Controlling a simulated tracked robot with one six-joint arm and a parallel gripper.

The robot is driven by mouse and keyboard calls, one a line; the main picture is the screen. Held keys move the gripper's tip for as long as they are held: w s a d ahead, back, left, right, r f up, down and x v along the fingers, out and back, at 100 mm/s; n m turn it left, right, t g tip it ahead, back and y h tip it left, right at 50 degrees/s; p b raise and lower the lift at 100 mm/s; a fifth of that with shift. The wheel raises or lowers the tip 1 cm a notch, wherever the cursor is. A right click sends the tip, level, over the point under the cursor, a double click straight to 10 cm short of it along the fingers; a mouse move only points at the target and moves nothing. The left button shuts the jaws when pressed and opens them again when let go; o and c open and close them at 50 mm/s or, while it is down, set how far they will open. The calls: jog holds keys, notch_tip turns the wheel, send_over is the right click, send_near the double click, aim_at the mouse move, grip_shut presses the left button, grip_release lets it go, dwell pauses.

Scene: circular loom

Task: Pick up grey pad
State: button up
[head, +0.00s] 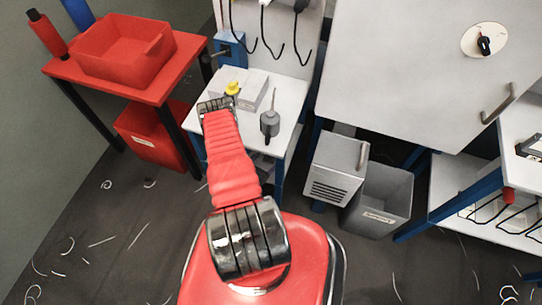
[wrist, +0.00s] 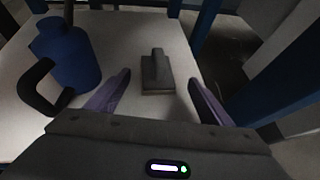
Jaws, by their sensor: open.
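The grey pad (wrist: 157,74) lies on a pale tabletop in the wrist view. It is a dark grey flat block with a raised grip on top and a thin brownish base. My gripper (wrist: 160,80) is open, with one purplish finger to the left of the pad and one to the right. Nothing is held between them, and the pad appears ahead of the fingertips; I cannot tell the exact gap. In the head view my arm reaches over the small white table (head: 285,105), and I cannot make out the pad there.
A blue container with a dark handle (wrist: 70,62) stands left of my fingers. In the head view, a grey can with a thin spout (head: 269,123), grey boxes (head: 251,95) and a yellow item (head: 232,88) are on the table. Blue legs and frame parts flank the tabletop.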

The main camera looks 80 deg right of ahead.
aim_at(268, 157)
jog(key=shift+w+x, duration=0.15)
jog(key=shift+x, duration=1)
jog(key=shift+w+x, duration=0.15)
jog(key=shift+x, duration=1)
jog(key=shift+d+r, duration=0.1)
jog(key=shift+d, duration=0.1)
jog(key=c, duration=1.2)
jog(key=shift+o, duration=0.2)
jog(key=shift+r, duration=0.2)
jog(key=shift+c, duration=0.5)
jog(key=shift+r, duration=0.45)
notch_tip(268, 157, up, 3)
jog(key=shift+f, duration=0.25)
jog(key=w+a, duration=0.1)
jog(key=a, duration=0.4)
jog(key=w+a, duration=0.2)
jog(key=a, duration=0.4)
jog(key=w+a, duration=0.2)
jog(key=a, duration=0.4)
jog(key=shift+a+f, duration=0.15)
